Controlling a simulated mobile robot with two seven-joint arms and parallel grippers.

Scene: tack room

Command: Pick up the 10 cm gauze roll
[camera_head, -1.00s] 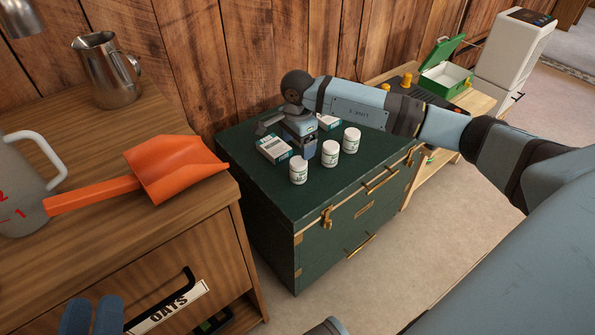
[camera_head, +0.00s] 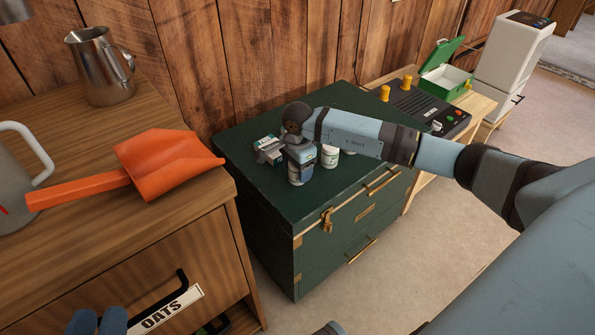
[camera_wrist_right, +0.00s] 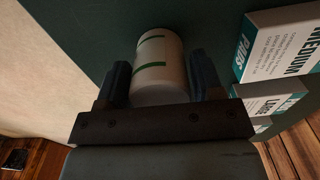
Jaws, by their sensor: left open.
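White rolls with small labels stand on the green trunk; their size marks are too small to read. One roll (camera_head: 296,176) is under my right gripper (camera_head: 300,168), mostly hidden by it in the head view. In the right wrist view this white roll (camera_wrist_right: 160,62) with green stripes lies between the two fingers of my right gripper (camera_wrist_right: 162,82). The fingers are very close to its sides; I cannot tell whether they press on it. Another roll (camera_head: 329,157) stands just right of the gripper; a third is almost hidden behind my forearm. My left gripper (camera_head: 97,322) is open at the bottom left edge.
Boxes of pads (camera_wrist_right: 280,45) lie beside the roll; one box (camera_head: 267,147) shows behind the gripper. The green trunk (camera_head: 270,205) has clear top at its front left. A wooden cabinet with an orange scoop (camera_head: 165,165) and a metal jug (camera_head: 102,68) stands left.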

